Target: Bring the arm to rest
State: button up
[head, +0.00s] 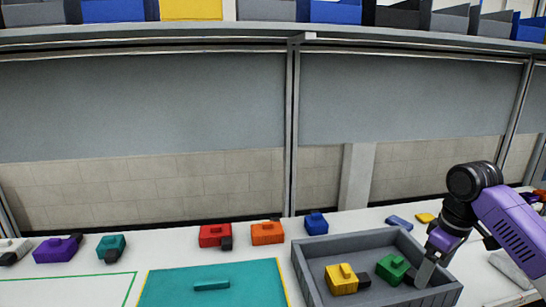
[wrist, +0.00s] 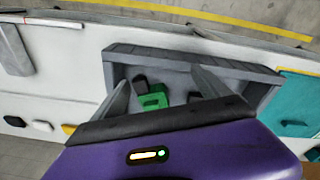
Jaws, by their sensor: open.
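My purple and black arm (head: 505,222) comes in from the right in the head view. My gripper (head: 422,274) points down at the right end of a grey tray (head: 345,243). A green block with a dark end (head: 393,268) lies in the tray just left of the gripper. In the wrist view the two grey fingers of my gripper (wrist: 162,80) are apart, with the green block (wrist: 153,98) showing between them. Whether a finger touches it I cannot tell. A yellow block (head: 341,279) lies in the tray's middle.
Teal (head: 111,247) and purple (head: 57,249) blocks stand at left. A teal mat (head: 170,286) lies left of the tray. A shelf of bins (head: 200,35) runs overhead.

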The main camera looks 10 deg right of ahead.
jog(key=w+a+r+t+y, duration=0.1)
jog(key=w+a+r+t, duration=0.1)
jog(key=w+a+t, duration=0.3)
jog(key=w+a+r+t, duration=0.3)
jog(key=w+t, duration=0.1)
jog(key=w, duration=0.3)
jog(key=s+a+m+t, duration=0.45)
jog(key=a+t, duration=0.25)
jog(key=a, duration=0.4)
jog(key=s+a+f, duration=0.2)
jog(key=s+f, duration=0.1)
jog(key=s, duration=1.3)
jog(key=s+a+f+g, duration=0.1)
jog(key=s+f, duration=0.3)
jog(key=s, duration=1.3)
jog(key=s+a+f+g+h, duration=0.1)
jog(key=s+a+f, duration=0.2)
jog(key=s, duration=1.3)
jog(key=shift+s+a+f, duration=0.15)
jog(key=shift+s+f, duration=0.15)
jog(key=shift+f, duration=0.1)
